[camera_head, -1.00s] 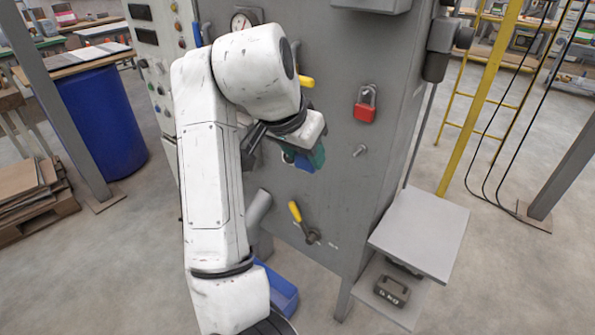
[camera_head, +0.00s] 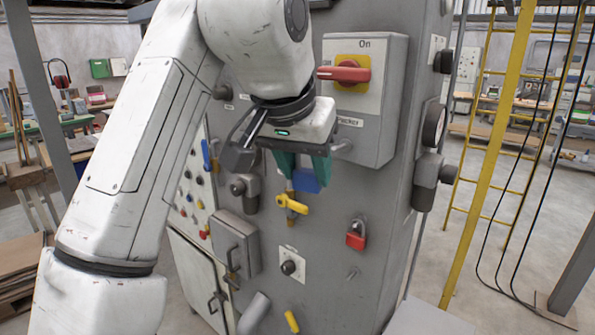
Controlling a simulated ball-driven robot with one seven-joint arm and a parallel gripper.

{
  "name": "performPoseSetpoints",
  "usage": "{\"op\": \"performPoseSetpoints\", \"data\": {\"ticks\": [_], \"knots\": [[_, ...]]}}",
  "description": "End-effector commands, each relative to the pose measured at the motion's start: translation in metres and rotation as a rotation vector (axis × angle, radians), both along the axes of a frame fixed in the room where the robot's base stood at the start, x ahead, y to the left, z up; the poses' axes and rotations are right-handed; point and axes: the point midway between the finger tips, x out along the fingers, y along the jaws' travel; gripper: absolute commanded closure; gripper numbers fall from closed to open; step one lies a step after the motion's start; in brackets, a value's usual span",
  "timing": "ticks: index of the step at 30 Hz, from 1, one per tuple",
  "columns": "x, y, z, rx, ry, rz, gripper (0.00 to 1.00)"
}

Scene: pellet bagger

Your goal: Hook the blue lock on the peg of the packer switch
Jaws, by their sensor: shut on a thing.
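My gripper (camera_head: 301,174) has teal fingers and is shut on the blue lock (camera_head: 309,183). Only part of the lock's blue body shows between and behind the fingers; its shackle is hidden. They are in front of the machine's grey panel, below and left of the packer switch. The packer switch (camera_head: 388,105) is a grey box with a red handle (camera_head: 344,73) on a yellow plate, the handle lying roughly level. "On" is printed above it, and a partly covered "Packer" label is below. I cannot clearly make out the switch's peg.
A yellow valve handle (camera_head: 292,204) sits just under my gripper. Gauges (camera_head: 434,123) stick out on the right side. A yellow ladder (camera_head: 499,150) stands farther right.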

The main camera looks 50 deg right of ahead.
Motion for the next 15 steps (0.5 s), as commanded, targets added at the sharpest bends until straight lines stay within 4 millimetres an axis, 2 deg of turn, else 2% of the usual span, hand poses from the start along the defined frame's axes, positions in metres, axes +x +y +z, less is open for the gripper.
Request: {"op": "performPoseSetpoints", "data": {"ticks": [15], "knots": [[0.001,-0.028,-0.003,0.001,-0.001,0.000,0.87]]}}
